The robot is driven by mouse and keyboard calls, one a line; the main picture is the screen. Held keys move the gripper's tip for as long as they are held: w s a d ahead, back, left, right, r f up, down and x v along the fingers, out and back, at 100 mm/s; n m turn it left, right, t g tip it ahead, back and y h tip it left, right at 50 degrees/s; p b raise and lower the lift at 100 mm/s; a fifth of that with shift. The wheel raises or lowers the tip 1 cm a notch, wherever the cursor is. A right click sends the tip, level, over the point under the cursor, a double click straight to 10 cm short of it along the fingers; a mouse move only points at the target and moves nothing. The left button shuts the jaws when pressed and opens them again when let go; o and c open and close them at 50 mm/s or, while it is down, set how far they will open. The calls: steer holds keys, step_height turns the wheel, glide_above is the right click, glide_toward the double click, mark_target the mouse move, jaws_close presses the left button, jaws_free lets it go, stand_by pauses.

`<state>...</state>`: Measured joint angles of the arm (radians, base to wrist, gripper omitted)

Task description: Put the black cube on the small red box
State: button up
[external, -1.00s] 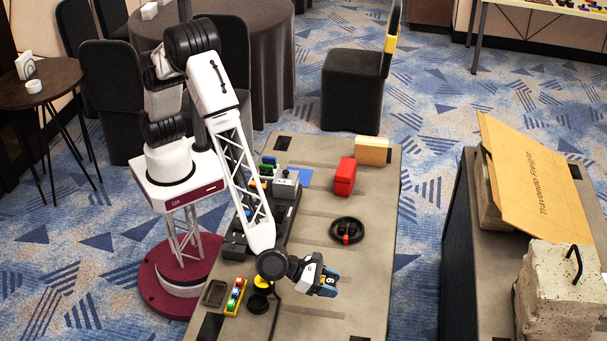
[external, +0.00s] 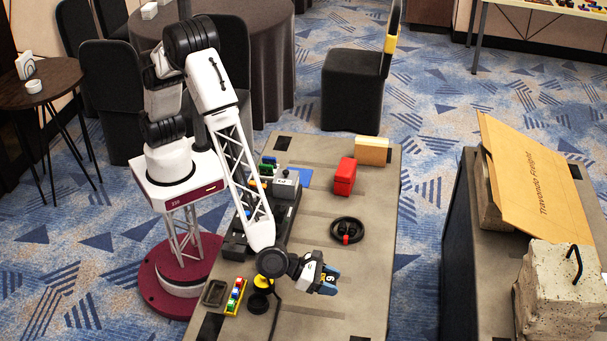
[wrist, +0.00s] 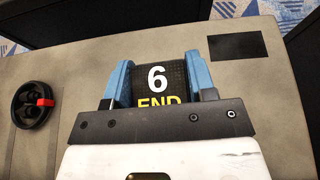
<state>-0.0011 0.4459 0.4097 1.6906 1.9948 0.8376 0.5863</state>
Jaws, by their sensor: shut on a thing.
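My gripper (external: 331,281) is over the front part of the grey table. Its blue fingers are shut on the black cube (wrist: 158,82), which carries a white 6 and yellow lettering reading END in the wrist view. In the external view the cube is mostly hidden between the fingers. The small red box (external: 344,177) stands on the table farther back, away from my gripper. It is not in the wrist view.
A black ring with a red part (external: 347,231) lies between my gripper and the red box. A tan block (external: 372,151) stands behind the box. Dark equipment (external: 284,188) and a yellow tray with coloured pieces (external: 236,296) are on the left. The table's (external: 320,205) middle is mostly clear.

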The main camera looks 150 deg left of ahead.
steer(key=s+a+r+n+g+y, duration=0.3)
steer(key=s+a+n+g, duration=0.1)
steer(key=s+a, duration=1.9)
steer(key=s+a+r+n+g, duration=0.1)
steer(key=s+a+n+g, duration=0.1)
steer(key=s, duration=1.3)
steer(key=s+a+n+g, duration=0.2)
steer(key=s+a+g, duration=0.1)
steer(key=s, duration=1.3)
steer(key=shift+s+a+r+n+y, duration=0.3)
steer(key=shift+r, duration=0.1)
steer(key=shift+w, duration=0.1)
glide_above(348, 166)
steer(key=shift+w+a+f, duration=0.1)
steer(key=shift+f, duration=0.65)
